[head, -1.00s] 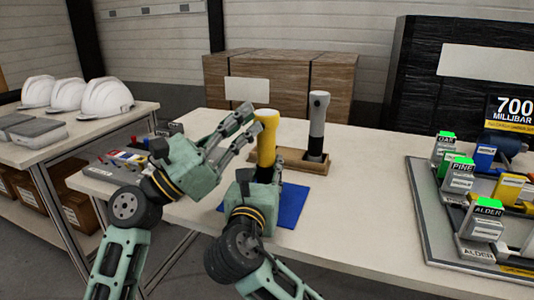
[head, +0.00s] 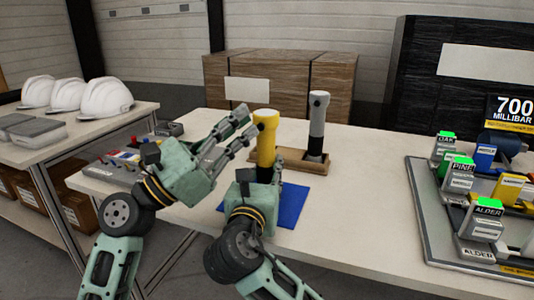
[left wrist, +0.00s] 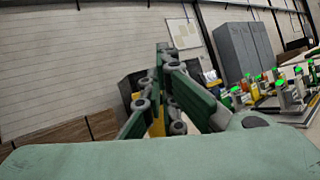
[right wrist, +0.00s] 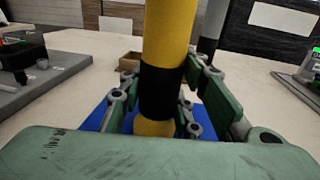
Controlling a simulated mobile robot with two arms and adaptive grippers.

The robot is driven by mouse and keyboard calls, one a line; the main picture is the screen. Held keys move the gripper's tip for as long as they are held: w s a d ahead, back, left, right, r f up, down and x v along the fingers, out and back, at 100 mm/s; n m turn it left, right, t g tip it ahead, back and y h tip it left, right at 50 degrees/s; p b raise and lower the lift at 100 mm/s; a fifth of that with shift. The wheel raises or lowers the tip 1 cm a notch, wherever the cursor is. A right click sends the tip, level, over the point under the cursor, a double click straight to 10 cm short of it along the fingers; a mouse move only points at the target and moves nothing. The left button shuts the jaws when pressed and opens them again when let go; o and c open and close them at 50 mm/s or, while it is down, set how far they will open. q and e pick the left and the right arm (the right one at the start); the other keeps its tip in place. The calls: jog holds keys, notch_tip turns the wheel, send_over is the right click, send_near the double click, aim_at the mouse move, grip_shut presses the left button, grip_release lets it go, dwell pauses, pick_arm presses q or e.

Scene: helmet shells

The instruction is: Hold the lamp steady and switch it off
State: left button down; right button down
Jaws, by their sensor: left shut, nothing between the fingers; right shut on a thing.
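The yellow lamp (head: 266,140) stands upright over a blue mat (head: 291,206), with a black band low on its body. My right gripper (head: 262,182) is shut on the lamp; in the right wrist view the fingers (right wrist: 163,95) sit on either side of the black band (right wrist: 161,92). My left gripper (head: 243,122) is shut and empty, its fingertips just left of the lamp's head. In the left wrist view its fingers (left wrist: 165,65) hide most of the lamp. I cannot tell whether the fingertips touch it. The lamp's switch is not clearly visible.
A grey and black lamp (head: 317,125) stands in a wooden tray (head: 291,160) behind. A board (head: 430,230) with several labelled, green-topped blocks lies at the right. White helmets (head: 105,98) are on the left table. The table front right of the mat is clear.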

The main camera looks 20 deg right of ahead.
pick_arm(q)
jog(key=shift+s+a, duration=0.75)
jog(key=shift+s, duration=0.3)
jog(key=shift+s+a, duration=0.7)
jog(key=shift+s, duration=0.35)
pick_arm(e)
jog(key=c, duration=1.2)
grip_release()
jog(key=v, duration=1.1)
jog(key=shift+s+a, duration=0.15)
jog(key=shift+s, duration=0.05)
pick_arm(q)
notch_tip(320, 180, up, 5)
jog(key=p, duration=0.5)
jog(key=shift+r, duration=0.15)
pick_arm(e)
jog(key=v, duration=0.7)
jog(key=shift+s, duration=0.3)
jog(key=shift+a, duration=0.1)
